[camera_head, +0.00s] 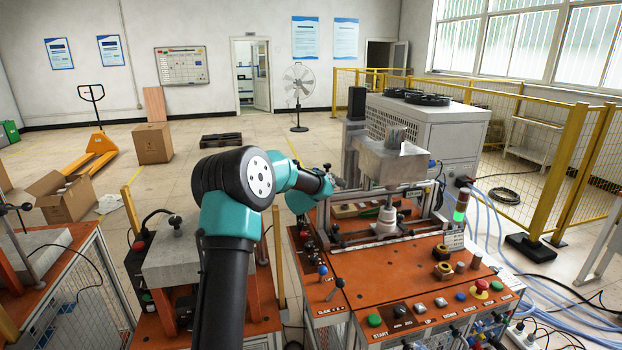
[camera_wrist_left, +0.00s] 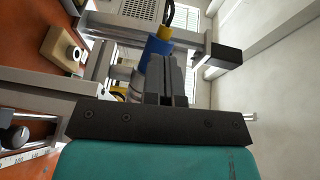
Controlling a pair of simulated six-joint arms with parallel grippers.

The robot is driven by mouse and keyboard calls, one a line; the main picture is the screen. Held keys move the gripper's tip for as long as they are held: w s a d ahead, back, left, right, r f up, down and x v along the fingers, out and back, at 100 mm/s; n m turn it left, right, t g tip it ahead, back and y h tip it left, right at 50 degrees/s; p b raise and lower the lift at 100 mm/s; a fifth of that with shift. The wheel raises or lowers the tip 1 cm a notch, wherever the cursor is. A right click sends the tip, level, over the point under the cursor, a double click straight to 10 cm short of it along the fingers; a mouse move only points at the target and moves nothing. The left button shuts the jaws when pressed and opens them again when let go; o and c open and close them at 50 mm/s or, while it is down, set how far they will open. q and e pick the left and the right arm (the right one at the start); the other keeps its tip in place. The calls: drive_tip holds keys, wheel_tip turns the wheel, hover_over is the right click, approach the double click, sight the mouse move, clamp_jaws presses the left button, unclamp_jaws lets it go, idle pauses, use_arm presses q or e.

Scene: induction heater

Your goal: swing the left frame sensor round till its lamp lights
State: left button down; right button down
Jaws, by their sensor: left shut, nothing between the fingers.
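The left frame sensor appears to be the blue cylinder (camera_wrist_left: 155,48) with a yellow collar and a black cable, just beyond my left fingers in the left wrist view. No lit lamp shows on it. My left gripper (camera_wrist_left: 172,62) is shut with nothing between its fingers. Its fingertips are close beside the blue body; I cannot tell if they touch. In the head view my left arm reaches to the left side of the machine frame, with the left gripper (camera_head: 338,181) small there. I cannot make out the sensor in that view. My right gripper is not in view.
The orange machine table (camera_head: 400,285) carries a control panel with buttons and knobs. A metal block (camera_head: 392,163) sits above a grey nozzle-like part (camera_head: 386,222). A stack light (camera_head: 461,205) glows green at the right. A grey cabinet (camera_head: 440,125) stands behind.

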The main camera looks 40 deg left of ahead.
use_arm(q)
drive_tip(key=shift+v, duration=2.55)
drive_tip(key=m+t+h, duration=0.2)
drive_tip(key=m+h, duration=0.2)
drive_tip(key=h, duration=0.1)
approach(340, 185)
drive_tip(key=s, duration=0.2)
drive_tip(key=shift+s+d, duration=0.2)
drive_tip(key=shift+d, duration=0.15)
drive_tip(key=shift+x, duration=5)
